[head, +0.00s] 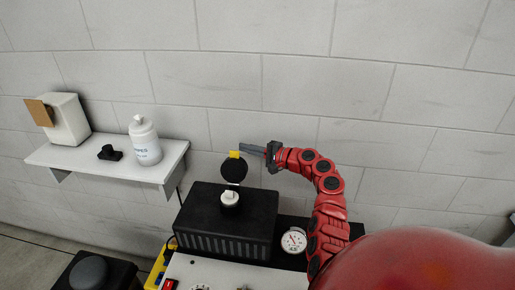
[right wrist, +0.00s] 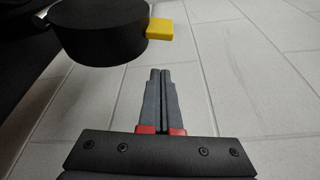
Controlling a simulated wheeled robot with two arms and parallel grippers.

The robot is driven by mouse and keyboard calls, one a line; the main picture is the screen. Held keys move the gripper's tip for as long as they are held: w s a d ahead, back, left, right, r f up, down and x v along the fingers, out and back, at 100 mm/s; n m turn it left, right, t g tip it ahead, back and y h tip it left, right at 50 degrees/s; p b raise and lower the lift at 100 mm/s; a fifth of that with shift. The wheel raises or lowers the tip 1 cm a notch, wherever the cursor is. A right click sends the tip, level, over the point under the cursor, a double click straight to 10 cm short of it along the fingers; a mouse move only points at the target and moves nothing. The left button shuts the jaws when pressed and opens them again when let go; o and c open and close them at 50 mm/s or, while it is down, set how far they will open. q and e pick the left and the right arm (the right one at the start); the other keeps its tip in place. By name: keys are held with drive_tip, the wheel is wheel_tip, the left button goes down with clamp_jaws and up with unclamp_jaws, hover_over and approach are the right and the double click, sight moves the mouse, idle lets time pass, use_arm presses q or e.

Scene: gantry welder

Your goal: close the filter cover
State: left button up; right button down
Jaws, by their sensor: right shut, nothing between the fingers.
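The filter cover (head: 234,170) is a black round disc with a yellow tab (head: 235,154) on its top edge. It stands raised, tilted open above a white fitting (head: 230,197) on the black ribbed box. My right gripper (head: 242,149) is shut and empty, its fingertips close to the yellow tab. In the right wrist view the cover (right wrist: 98,32) shows at upper left with its yellow tab (right wrist: 159,28). The shut fingers of my right gripper (right wrist: 160,74) appear just below the tab, with a gap in the picture. My left gripper is not in view.
The black ribbed box (head: 228,232) sits on a machine with a round gauge (head: 293,240). A white shelf (head: 100,163) at left holds a white bottle (head: 145,140), a black knob-like part (head: 109,153) and a white box (head: 65,118). A tiled wall stands behind.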

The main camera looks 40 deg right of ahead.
sight(243, 157)
drive_tip(key=shift+s+a+r+p, duration=0.25)
drive_tip(key=shift+s+a+p, duration=0.25)
drive_tip(key=shift+a+p, duration=0.3)
drive_tip(key=shift+s+a+r+p, duration=0.2)
drive_tip(key=shift+s+a+p, duration=0.3)
drive_tip(key=shift+a+p, duration=0.25)
